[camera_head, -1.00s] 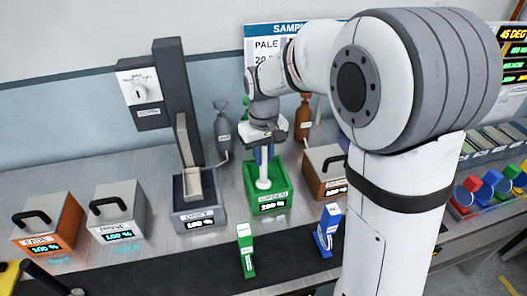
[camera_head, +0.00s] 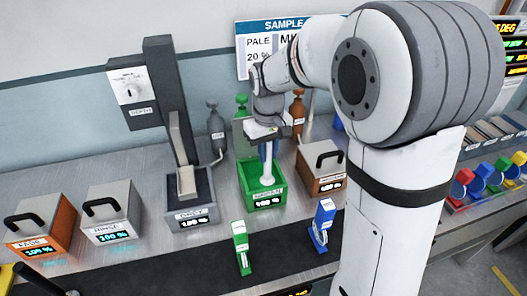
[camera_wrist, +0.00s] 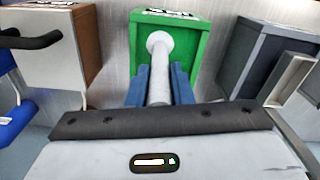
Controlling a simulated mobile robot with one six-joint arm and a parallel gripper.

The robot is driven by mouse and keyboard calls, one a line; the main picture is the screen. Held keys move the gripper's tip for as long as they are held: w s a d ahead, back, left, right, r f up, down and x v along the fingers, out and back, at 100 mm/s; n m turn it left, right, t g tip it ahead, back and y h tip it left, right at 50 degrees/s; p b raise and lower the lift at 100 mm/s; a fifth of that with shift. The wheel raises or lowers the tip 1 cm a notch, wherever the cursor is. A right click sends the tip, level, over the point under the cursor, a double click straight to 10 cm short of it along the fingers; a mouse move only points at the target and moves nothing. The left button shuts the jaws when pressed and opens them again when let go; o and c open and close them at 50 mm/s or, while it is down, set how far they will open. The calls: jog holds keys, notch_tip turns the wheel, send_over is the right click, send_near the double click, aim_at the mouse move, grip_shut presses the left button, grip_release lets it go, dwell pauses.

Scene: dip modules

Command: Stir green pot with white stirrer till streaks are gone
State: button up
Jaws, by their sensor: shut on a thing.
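The green pot (camera_head: 264,199) stands open on the bench, with a lit display on its front. My gripper (camera_head: 266,150) is above it, shut on the white stirrer (camera_head: 267,172), which points down into the pot. The wrist view shows two blue fingers (camera_wrist: 159,84) on either side of the stirrer's shaft (camera_wrist: 160,68). The stirrer's round end (camera_wrist: 159,42) lies inside the outline of the green pot (camera_wrist: 197,45). Whether the stirrer touches the pot's contents, and whether these have streaks, I cannot tell.
Bottles stand behind, including a grey one (camera_head: 216,128). Green (camera_head: 241,247) and blue (camera_head: 322,225) holders stand in front on the dark strip.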

jog(key=shift+d, duration=0.25)
jog(key=shift+w, duration=0.1)
jog(key=shift+w+a+p, duration=0.2)
jog(key=shift+w+p, duration=0.1)
jog(key=shift+w, duration=0.55)
jog(key=shift+w+a+p, duration=0.15)
jog(key=shift+w+p, duration=0.15)
jog(key=shift+w, duration=0.5)
jog(key=shift+w+a+p, duration=0.2)
jog(key=shift+w+p, duration=0.1)
jog(key=shift+w, duration=0.55)
jog(key=a, duration=0.3)
jog(key=shift+s, duration=0.35)
